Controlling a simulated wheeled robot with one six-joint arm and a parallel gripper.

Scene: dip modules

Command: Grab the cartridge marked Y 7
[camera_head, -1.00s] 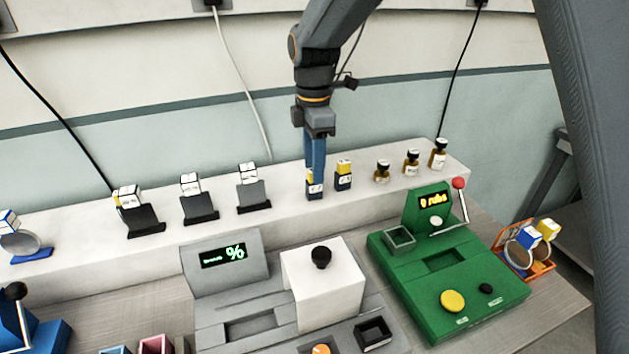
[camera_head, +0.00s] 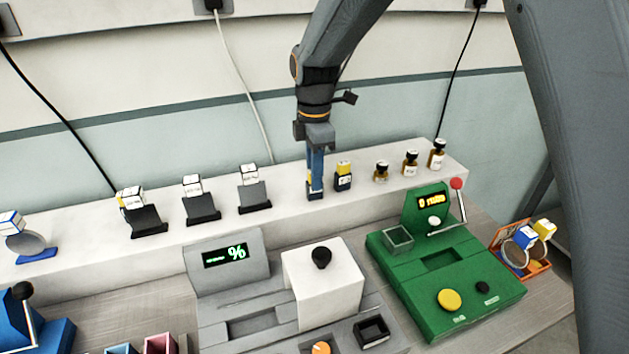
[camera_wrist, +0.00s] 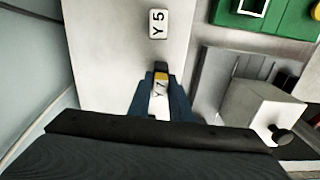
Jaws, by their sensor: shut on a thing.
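The cartridge marked Y 7 (camera_wrist: 161,88) is between the blue fingers of my gripper (camera_wrist: 160,104) in the wrist view, with its white label and yellow band showing. In the head view my gripper (camera_head: 315,180) points down at the white ledge and is shut on this cartridge (camera_head: 315,194). The fingers hide part of it there. I cannot tell whether its base still touches the ledge. A similar cartridge marked Y 5 (camera_wrist: 158,23) stands apart, just to the right in the head view (camera_head: 343,177).
Small brown bottles (camera_head: 411,163) stand further right on the white ledge (camera_head: 290,205). Black stands with white-topped cartridges (camera_head: 252,190) are to the left. In front are a grey machine with a white block (camera_head: 322,285) and a green machine (camera_head: 445,280) with a red-knobbed lever.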

